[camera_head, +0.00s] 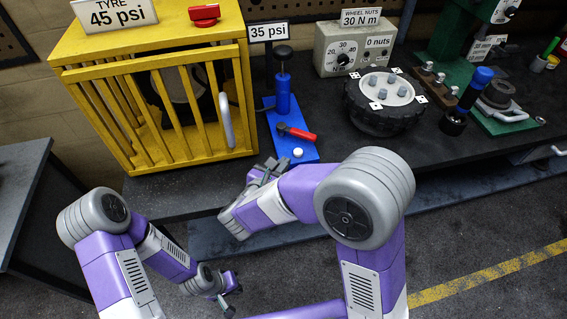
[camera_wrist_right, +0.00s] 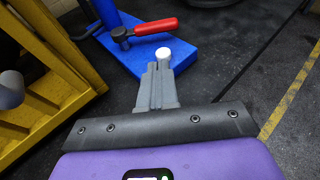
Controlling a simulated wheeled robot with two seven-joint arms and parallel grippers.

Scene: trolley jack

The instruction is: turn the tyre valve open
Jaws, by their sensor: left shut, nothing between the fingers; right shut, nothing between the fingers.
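A separate red lever-like piece (camera_head: 204,14) sits on top of the cage. I cannot tell which of the two is the tyre valve. My right gripper (camera_head: 270,167) is shut and empty near the plate's front edge. In the right wrist view its fingertips (camera_wrist_right: 159,66) appear just in front of a white knob (camera_wrist_right: 162,54); contact is unclear. My left gripper (camera_head: 232,290) is shut and empty, low in front of the bench.
The cage holds a dark wheel and has a white handle (camera_head: 226,119). A "45 psi" sign (camera_head: 114,13) stands on it; a "35 psi" sign (camera_head: 268,32) stands behind the plate. A tyre (camera_head: 384,105) lies right of the plate, with bare bench (camera_head: 335,120) between.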

